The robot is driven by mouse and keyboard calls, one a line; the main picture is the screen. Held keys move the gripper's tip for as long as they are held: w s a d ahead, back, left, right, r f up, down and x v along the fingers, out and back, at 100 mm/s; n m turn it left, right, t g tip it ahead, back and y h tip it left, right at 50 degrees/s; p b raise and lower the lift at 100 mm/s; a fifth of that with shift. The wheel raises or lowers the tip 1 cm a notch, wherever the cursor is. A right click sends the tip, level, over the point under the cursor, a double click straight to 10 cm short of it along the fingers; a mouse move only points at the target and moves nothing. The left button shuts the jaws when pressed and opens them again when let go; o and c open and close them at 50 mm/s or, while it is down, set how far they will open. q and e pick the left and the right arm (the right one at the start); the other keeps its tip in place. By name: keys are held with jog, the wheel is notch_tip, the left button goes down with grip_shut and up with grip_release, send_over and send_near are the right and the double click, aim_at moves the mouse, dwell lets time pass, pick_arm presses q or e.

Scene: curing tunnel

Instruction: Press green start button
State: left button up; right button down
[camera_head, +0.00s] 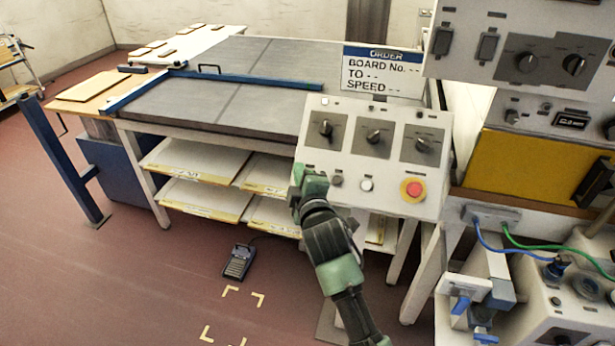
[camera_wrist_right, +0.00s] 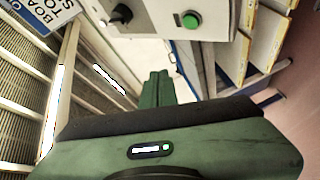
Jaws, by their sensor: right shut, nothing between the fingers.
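The green start button (camera_wrist_right: 190,20) shows in the right wrist view on the face of a light grey control panel (camera_wrist_right: 160,17). In the head view the panel (camera_head: 343,111) stands at the front of the grey-topped table, and the green button is not visible, apparently behind my gripper. My right gripper (camera_head: 310,180) is at the panel's lower left. In the wrist view its green fingers (camera_wrist_right: 157,90) are shut together and empty, with the button above and right of their tips. Contact with the button does not show. My left gripper is out of view.
The panel also carries rotary knobs (camera_head: 375,137), a white button (camera_head: 366,185) and a red emergency stop (camera_head: 413,189) on yellow. An order sign (camera_head: 383,70) stands behind it. A foot pedal (camera_head: 238,262) lies on the floor. Shelves with boards (camera_head: 205,196) are under the table.

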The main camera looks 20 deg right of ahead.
jog(key=w+d+f+b, duration=0.1)
jog(key=f, duration=0.1)
jog(key=w+d+f+b, duration=0.1)
jog(key=w+b, duration=0.1)
jog(key=w+d+f+b, duration=0.1)
jog(key=f+b, duration=0.1)
jog(key=shift+w+d+f, duration=0.15)
jog(key=shift+w+f, duration=0.2)
jog(key=shift+f, duration=0.1)
dwell(1.8)
jog(key=shift+w+d+f, duration=0.15)
jog(key=shift+w, duration=0.1)
jog(key=shift+w+d+f, duration=0.15)
jog(key=shift+w+f, duration=0.05)
jog(key=shift+f, duration=0.1)
dwell(0.7)
dwell(0.3)
jog(key=shift+s+a+r+p, duration=0.35)
jog(key=shift+s+r+p, duration=0.2)
jog(key=shift+p, duration=0.25)
jog(key=shift+w, duration=0.1)
